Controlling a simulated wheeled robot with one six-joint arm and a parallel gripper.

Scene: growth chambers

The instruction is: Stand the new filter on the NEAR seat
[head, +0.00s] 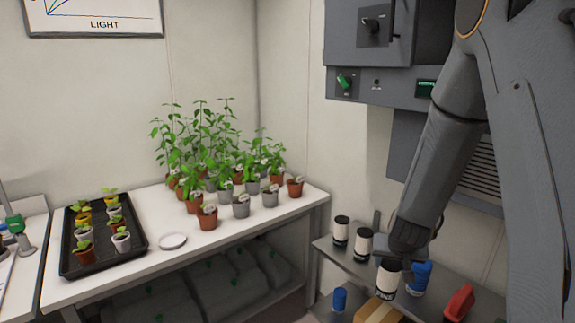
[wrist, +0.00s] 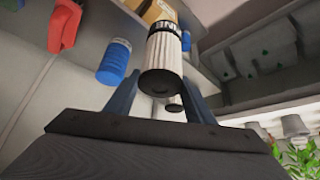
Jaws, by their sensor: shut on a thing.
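My gripper (head: 395,258) is over the grey shelf at the lower right in the head view. It is shut on a white pleated filter (head: 386,282) with dark end bands. In the wrist view the filter (wrist: 163,62) stands between the two fingers, and part of its dark lettering shows. Two similar white filters with black caps, one (head: 341,231) farther left and one (head: 362,244) closer to my gripper, stand on the shelf. I cannot make out the near seat in either view. Whether the held filter touches anything below it is unclear.
A blue container (head: 420,278) and a red object (head: 459,303) are right of the held filter on the grey shelf (head: 440,308). A cardboard box (head: 378,312) is in front, with another blue item (head: 339,299) at left. Potted plants (head: 240,205) fill the white bench's right end.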

